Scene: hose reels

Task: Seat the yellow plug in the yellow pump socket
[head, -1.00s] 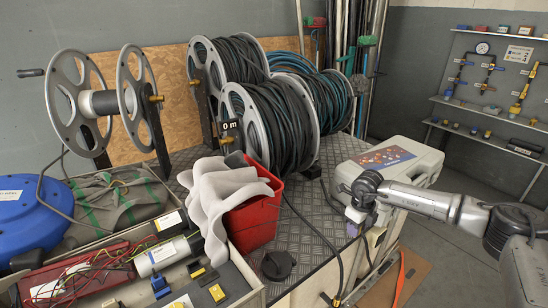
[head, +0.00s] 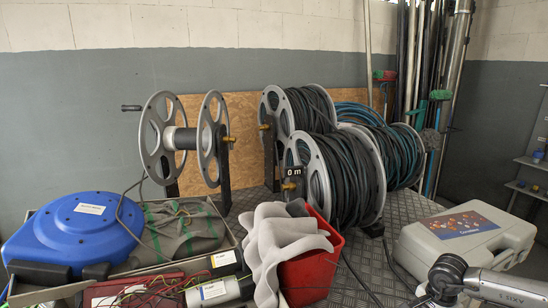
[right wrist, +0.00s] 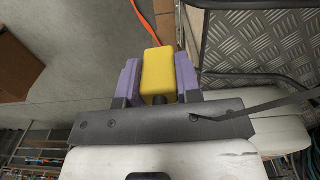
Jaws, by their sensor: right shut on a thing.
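The yellow plug (right wrist: 158,72) is a block in the right wrist view. It sits between the two purple fingers of my right gripper (right wrist: 157,75), which is shut on it. A dark cable runs off to the right near the gripper. In the head view only part of my right arm shows at the bottom right corner, and the plug is out of sight there. I cannot make out the yellow pump socket in either view now. My left gripper is not in view.
Hose reels (head: 345,180) stand on the metal-plate bench, with an empty reel (head: 185,138) at left. A grey-white case (head: 465,240) lies near my right arm. A red bin (head: 312,270) with grey cloth and a blue reel case (head: 75,235) stand in front. An orange strip (right wrist: 181,20) lies on the floor.

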